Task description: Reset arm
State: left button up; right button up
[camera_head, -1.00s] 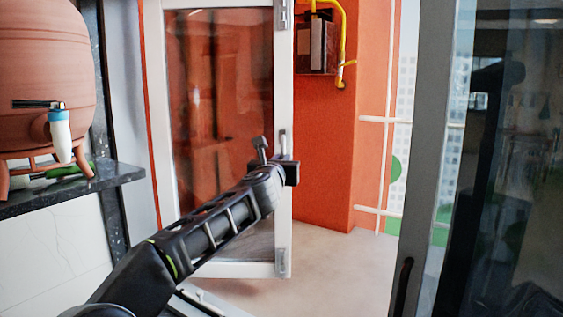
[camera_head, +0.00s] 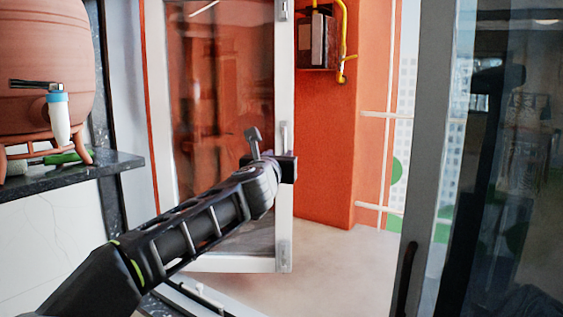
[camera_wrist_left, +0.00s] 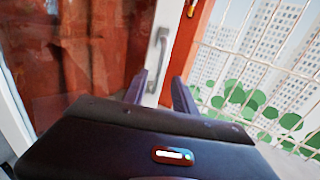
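My left arm reaches in from the lower left of the head view. Its gripper (camera_head: 268,150) is in front of the white-framed glass door (camera_head: 285,225), near the door's free edge. In the left wrist view the two fingers (camera_wrist_left: 160,92) stand apart with nothing between them. The door's handle (camera_wrist_left: 157,48) shows beyond the fingertips, and it also shows in the head view (camera_head: 283,137). I cannot tell how far the fingertips are from the door. My right gripper is not in view.
A clay waterpot (camera_head: 45,75) with a tap stands on a dark shelf (camera_head: 125,163) at the left. A dark glass panel (camera_head: 500,200) fills the right side. Beyond the door are an orange wall (camera_head: 325,150), a yellow pipe (camera_head: 344,40) and open floor (camera_head: 330,265).

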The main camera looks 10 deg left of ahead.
pick_arm(q)
jog(key=shift+s+d, duration=0.1)
jog(key=shift+s, duration=1)
